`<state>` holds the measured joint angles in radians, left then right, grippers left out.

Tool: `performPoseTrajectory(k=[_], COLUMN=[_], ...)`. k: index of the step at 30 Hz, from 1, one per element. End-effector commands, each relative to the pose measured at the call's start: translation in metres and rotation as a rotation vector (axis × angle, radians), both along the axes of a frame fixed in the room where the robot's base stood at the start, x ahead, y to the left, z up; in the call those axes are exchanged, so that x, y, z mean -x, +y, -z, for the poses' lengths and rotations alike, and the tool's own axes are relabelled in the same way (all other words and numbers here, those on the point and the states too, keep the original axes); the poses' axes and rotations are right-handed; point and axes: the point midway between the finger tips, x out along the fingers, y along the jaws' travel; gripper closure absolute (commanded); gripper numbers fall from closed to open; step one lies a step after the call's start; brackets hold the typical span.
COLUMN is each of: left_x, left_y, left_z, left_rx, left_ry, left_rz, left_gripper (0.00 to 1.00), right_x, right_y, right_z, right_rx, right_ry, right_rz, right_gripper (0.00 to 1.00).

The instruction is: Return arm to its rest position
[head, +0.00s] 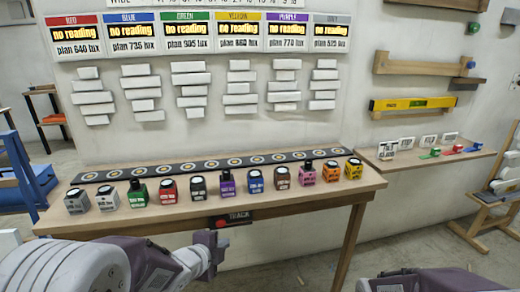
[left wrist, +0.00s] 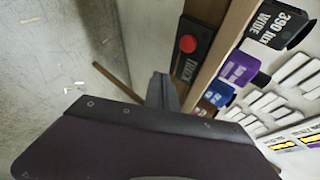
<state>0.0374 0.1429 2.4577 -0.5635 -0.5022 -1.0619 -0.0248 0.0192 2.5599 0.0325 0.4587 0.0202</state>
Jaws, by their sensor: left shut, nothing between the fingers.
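My left arm comes in from the lower left of the head view. Its left gripper (head: 213,248) is in front of the wooden table's front edge, just below the red button box marked TRACK (head: 232,218). The gripper is shut and empty. In the left wrist view the closed dark fingers (left wrist: 161,92) point toward the table edge, with the red button (left wrist: 188,44) beyond them. A part of my right arm shows at the bottom right of the head view, but its gripper is out of view.
The table (head: 290,208) holds a row of several coloured blocks and a dark track strip (head: 215,163) with round marks. Coloured panels and white wall reliefs hang above. A shelf (head: 425,162) stands at right, and a blue structure (head: 25,185) at left.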

Motion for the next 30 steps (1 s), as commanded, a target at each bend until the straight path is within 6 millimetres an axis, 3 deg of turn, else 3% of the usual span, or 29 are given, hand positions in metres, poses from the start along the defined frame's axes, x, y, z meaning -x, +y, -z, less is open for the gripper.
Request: performPoseTrajectory(k=[3,6,12,14,15,16,20,27,30], left_x=[0.042,0.089,0.186,0.205,0.203,0.203,0.203,0.202,0.202], left_y=[0.026,0.039,0.038,0.036,0.037,0.037,0.037,0.037,0.037], left_z=[0.032,0.061,0.097,0.099,0.073,0.060,0.017,-0.079,-0.108], left_rx=[0.199,0.376,0.632,0.681,0.694,0.692,0.690,0.689,0.688], left_ry=[0.262,0.481,0.834,0.886,0.878,0.878,0.877,0.876,0.875], left_rz=[-0.359,-0.686,-1.317,-1.484,-1.497,-1.492,-1.488,-1.486,-1.485], left_gripper=[1.00,1.00,1.00,1.00,1.00,1.00,1.00,1.00,1.00], right_x=[0.000,0.000,0.000,0.000,0.000,0.000,0.000,0.000,-0.001], right_y=[0.000,0.000,0.000,0.000,0.000,0.000,0.000,0.000,0.000], right_z=[0.000,0.000,0.000,0.000,-0.025,-0.039,-0.083,-0.178,-0.207], right_rx=[0.000,0.000,0.000,0.000,0.000,0.000,0.000,0.000,0.000], right_ry=[0.000,0.000,0.000,0.000,0.002,0.001,-0.001,0.000,-0.001], right_rz=[0.000,0.000,0.000,0.000,0.000,0.000,0.000,0.000,0.000], right_gripper=[0.64,0.64,0.64,0.64,0.64,0.64,0.64,0.64,0.64])
